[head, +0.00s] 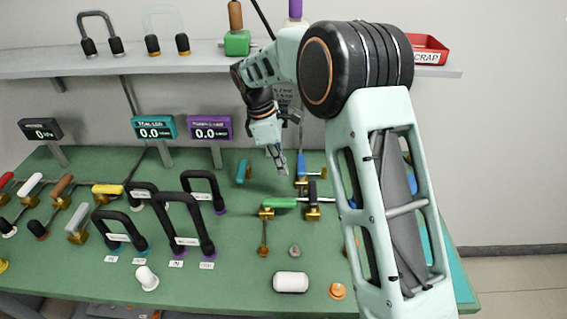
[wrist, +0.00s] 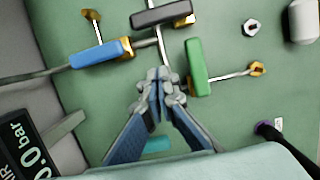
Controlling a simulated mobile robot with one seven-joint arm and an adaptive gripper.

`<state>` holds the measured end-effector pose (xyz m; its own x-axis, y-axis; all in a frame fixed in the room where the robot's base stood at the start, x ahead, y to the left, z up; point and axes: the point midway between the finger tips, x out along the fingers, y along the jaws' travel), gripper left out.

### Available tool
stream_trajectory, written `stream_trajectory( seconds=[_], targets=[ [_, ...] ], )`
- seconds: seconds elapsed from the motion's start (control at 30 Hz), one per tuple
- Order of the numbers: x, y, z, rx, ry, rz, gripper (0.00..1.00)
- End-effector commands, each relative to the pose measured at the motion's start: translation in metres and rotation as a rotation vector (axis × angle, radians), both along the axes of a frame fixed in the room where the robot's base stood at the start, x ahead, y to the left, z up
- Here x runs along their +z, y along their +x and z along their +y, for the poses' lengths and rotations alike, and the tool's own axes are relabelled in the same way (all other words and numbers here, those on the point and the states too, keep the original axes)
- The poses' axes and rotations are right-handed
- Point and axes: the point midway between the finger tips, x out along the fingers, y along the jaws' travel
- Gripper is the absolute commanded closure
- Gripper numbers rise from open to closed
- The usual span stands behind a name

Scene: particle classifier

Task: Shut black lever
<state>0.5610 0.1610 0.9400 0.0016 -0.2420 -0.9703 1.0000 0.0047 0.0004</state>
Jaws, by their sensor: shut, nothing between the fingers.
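The black lever (head: 312,192) is a dark handle on a brass valve on the green bench, just right of the green lever (head: 279,203). My gripper (head: 282,171) points down above the bench, up and left of the black lever in the head view. In the wrist view my gripper's fingertips (wrist: 160,78) are together and empty, apart from the black lever, close to the green lever (wrist: 195,66).
A blue lever (head: 301,167) stands behind the black one; it also shows in the wrist view (wrist: 100,53). A teal handle (head: 242,172) is left of my gripper. Thin pipes join the valves. Black hoop handles (head: 186,198) stand left; a white cylinder (head: 291,282) lies in front.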

Motion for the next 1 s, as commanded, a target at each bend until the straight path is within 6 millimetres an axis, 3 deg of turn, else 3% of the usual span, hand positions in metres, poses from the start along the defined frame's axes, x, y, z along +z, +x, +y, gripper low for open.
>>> stream_trajectory(
  seconds=[0.27,0.53,1.0],
  targets=[
    [-0.06,-0.001,-0.016,-0.001,-0.002,0.003,1.0],
    [-0.059,0.0,-0.05,-0.002,-0.001,0.0,1.0],
    [-0.059,0.0,-0.055,-0.002,-0.001,0.0,1.0]
  ],
)
